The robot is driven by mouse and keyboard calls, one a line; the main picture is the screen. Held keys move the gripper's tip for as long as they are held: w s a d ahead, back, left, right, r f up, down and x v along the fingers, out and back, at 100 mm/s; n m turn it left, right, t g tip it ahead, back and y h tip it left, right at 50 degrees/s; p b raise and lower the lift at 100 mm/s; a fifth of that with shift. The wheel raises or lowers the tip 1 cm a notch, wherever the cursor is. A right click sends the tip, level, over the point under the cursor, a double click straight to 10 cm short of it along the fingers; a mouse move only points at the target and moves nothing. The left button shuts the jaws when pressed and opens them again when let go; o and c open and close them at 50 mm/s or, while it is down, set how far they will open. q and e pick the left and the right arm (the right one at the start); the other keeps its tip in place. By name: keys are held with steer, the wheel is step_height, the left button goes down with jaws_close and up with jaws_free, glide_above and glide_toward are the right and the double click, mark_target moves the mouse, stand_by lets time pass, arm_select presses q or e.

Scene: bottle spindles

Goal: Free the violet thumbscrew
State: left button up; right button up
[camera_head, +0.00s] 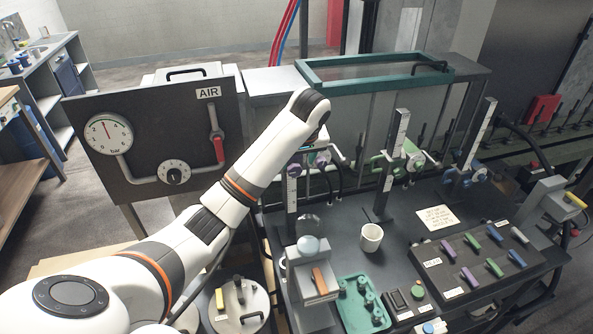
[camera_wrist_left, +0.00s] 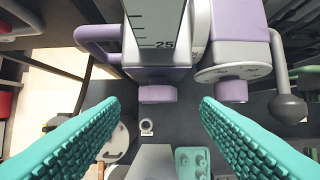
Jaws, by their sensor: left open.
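My left gripper (camera_wrist_left: 160,101) is open, with teal ridged fingers wide apart in the left wrist view. A violet knob (camera_wrist_left: 157,94) sits between the fingertips, below the violet-and-white carriage of a scaled column; I see no finger touching it. A second violet knob (camera_wrist_left: 232,91) is just right of it, under a marked round dial (camera_wrist_left: 232,72). I cannot tell which knob is the thumbscrew. In the head view the violet parts (camera_head: 321,158) of the left spindle (camera_head: 291,190) show beyond my left arm's end, which hides the fingers. My right gripper is not in view.
A dark ball-ended handle (camera_wrist_left: 288,108) is close right of the knobs. Green (camera_head: 385,162) and blue (camera_head: 459,175) spindles stand to the right. A white mug (camera_head: 371,238), a teal tray (camera_head: 347,293) and a lever panel (camera_head: 430,262) occupy the bench. The AIR panel (camera_head: 150,110) stands left.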

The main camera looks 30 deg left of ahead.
mark_target(296, 166)
arm_select(q)
steer(key=p+x, duration=0.1)
steer(key=x, duration=0.2)
steer(key=shift+a+f+p, duration=0.1)
steer(key=shift+a+p, duration=0.15)
steer(key=shift+p, duration=0.05)
steer(key=shift+f, duration=0.2)
steer(key=shift+w+f, duration=0.2)
steer(key=shift+f, duration=0.1)
steer(key=c, duration=1)
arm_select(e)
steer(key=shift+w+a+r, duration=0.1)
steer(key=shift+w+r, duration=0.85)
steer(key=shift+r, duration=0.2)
